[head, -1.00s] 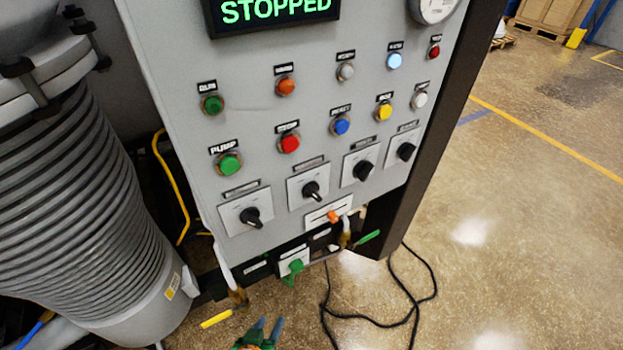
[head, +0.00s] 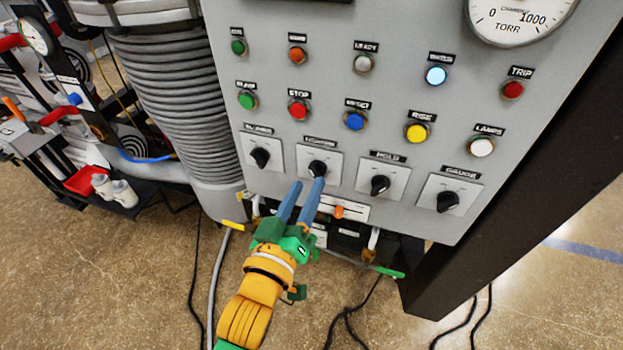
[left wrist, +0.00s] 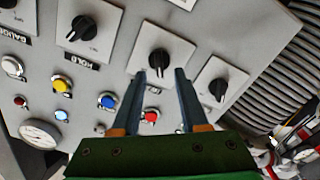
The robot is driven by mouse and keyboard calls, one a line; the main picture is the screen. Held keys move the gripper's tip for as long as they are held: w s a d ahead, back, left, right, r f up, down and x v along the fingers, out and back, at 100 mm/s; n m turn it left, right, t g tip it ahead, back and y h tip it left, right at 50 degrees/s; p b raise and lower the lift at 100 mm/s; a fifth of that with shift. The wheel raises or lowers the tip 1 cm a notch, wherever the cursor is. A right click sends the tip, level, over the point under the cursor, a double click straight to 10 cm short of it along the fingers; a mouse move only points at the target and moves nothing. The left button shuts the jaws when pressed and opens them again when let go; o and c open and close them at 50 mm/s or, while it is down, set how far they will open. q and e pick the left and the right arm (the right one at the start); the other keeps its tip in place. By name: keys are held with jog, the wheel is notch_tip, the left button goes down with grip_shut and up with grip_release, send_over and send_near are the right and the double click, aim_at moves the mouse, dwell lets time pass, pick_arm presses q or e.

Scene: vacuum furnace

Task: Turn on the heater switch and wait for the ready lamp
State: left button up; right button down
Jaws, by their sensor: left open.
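The heater switch (head: 317,168) is a black rotary knob on a white plate, second from left in the row of knobs; its label is blurred. My left gripper (head: 308,188) is open, its blue fingers pointing up at this knob from just below. In the left wrist view the knob (left wrist: 159,63) appears between and just beyond the fingertips (left wrist: 160,76). I cannot tell whether they touch it. The ready lamp (head: 363,64) is pale grey and looks unlit, under its READY label. My right gripper is not in view.
Neighbouring knobs are close by: one at left (head: 260,157) and the HOLD knob (head: 379,185) at right. Coloured buttons, including a red STOP button (head: 298,111), sit above. An orange-handled part (head: 339,211) is at the panel's lower edge. A ribbed grey column (head: 182,95) stands left.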

aim_at(312, 175)
pick_arm(q)
jog(key=x, duration=0.3)
jog(key=shift+a, duration=0.2)
jog(key=shift+d, duration=0.2)
jog(key=shift+s+d, duration=0.15)
jog(key=shift+d, duration=0.05)
jog(key=shift+a, duration=0.15)
grip_shut()
